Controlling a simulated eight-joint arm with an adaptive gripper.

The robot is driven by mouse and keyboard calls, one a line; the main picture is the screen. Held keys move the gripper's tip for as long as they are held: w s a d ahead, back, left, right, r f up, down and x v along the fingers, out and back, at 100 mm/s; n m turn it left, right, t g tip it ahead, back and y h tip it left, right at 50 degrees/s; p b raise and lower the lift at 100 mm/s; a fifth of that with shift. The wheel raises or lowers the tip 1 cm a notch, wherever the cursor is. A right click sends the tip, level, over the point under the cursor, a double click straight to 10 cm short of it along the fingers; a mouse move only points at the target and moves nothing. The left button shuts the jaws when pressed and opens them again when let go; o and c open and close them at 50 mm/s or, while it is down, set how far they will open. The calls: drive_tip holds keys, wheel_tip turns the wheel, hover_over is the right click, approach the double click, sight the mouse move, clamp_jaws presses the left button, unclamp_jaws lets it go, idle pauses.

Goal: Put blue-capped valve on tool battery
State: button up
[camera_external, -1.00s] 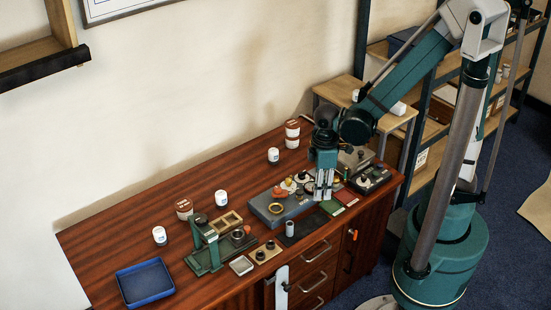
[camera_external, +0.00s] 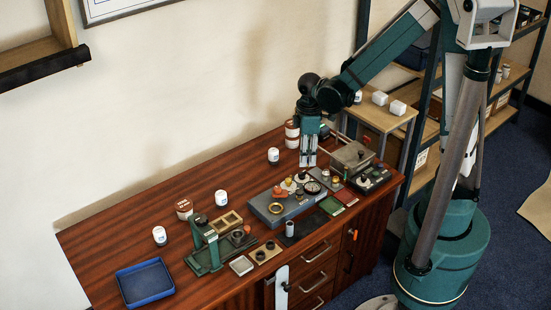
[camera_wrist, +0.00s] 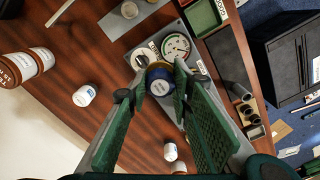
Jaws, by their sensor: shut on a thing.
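My gripper (camera_external: 308,164) points down near the back of the wooden bench, behind the grey manifold block. In the wrist view its two green-padded fingers (camera_wrist: 162,78) close on a round blue-capped valve (camera_wrist: 159,74) with a pale centre and a brass-coloured edge. The fingers and arm hide it in the external view. In the wrist view, part of the block with a white-faced gauge (camera_wrist: 176,45) shows beyond the valve. I cannot tell with certainty which thing is the tool battery.
The manifold block (camera_external: 292,207) carries several round fittings and a brass ring. A grey box (camera_external: 352,156) and a dark device (camera_external: 370,179) stand to the right. A blue tray (camera_external: 145,282) lies at the left end.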

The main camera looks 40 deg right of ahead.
drive_tip(key=w+d+r+p, duration=0.2)
drive_tip(key=w+d, duration=1.1)
drive_tip(key=w, duration=0.1)
drive_tip(key=r+p, duration=0.1)
hover_over(322, 126)
drive_tip(key=shift+r, duration=0.2)
drive_tip(key=shift+f, duration=0.15)
drive_tip(key=shift+a+f+b, duration=0.1)
drive_tip(key=shift+f+b, duration=0.2)
drive_tip(key=shift+f, duration=2.7)
drive_tip(key=shift+f+b, duration=0.3)
drive_tip(key=shift+f, duration=1.6)
drive_tip(key=shift+f, duration=0.15)
drive_tip(key=o, duration=0.9)
drive_tip(key=shift+o, duration=0.2)
